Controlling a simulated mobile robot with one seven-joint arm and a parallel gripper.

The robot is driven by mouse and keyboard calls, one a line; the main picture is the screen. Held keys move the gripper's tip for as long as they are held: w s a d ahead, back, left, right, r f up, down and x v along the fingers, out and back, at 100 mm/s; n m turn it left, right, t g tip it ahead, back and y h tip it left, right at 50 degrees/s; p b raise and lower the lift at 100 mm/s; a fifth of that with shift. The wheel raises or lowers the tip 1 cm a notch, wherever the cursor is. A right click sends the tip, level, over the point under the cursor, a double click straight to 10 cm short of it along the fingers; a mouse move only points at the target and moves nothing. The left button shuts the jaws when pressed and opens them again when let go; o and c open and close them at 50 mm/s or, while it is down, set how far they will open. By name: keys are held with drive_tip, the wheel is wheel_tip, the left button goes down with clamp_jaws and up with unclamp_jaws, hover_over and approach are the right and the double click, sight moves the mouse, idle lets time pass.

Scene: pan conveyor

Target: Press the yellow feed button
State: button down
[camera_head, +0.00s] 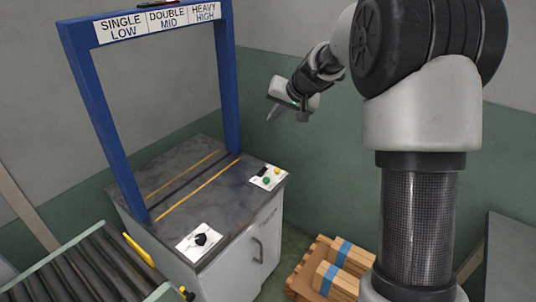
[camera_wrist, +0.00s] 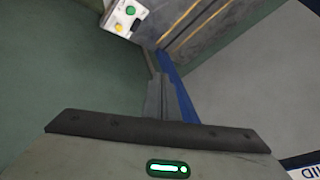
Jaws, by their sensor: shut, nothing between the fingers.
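The yellow button (camera_head: 277,171) sits on a white control panel (camera_head: 260,182) at the right corner of the grey bench top. A green button (camera_head: 267,181) is beside it on the same panel. In the wrist view the yellow button (camera_wrist: 119,27) and green button (camera_wrist: 130,10) show near the top edge, left of the fingers. My gripper (camera_head: 272,117) is raised in the air above and behind the panel, apart from it. Its fingers (camera_wrist: 165,98) are together and hold nothing.
A blue gate frame (camera_head: 229,80) with a sign stands on the bench (camera_head: 215,205). A second white panel with a black knob (camera_head: 201,239) is at the front. A roller conveyor (camera_head: 85,270) is at left. Air above the panel is clear.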

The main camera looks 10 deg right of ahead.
drive_tip(key=m+b, duration=0.2)
drive_tip(key=b, duration=0.2)
hover_over(277, 171)
wheel_tip(277, 171, down, 18)
drive_tip(key=r, duration=0.1)
drive_tip(key=shift+s+d+f+t, duration=0.1)
drive_tip(key=shift+d+f+t, duration=0.1)
drive_tip(key=shift+d+t, duration=0.15)
drive_tip(key=shift+f, duration=0.15)
wheel_tip(277, 171, down, 8)
drive_tip(key=b, duration=0.5)
drive_tip(key=shift+f+b, duration=0.3)
drive_tip(key=shift+b, duration=0.25)
drive_tip(key=shift+f, duration=0.1)
drive_tip(key=shift+f+b, duration=0.3)
drive_tip(key=shift+b, duration=0.35)
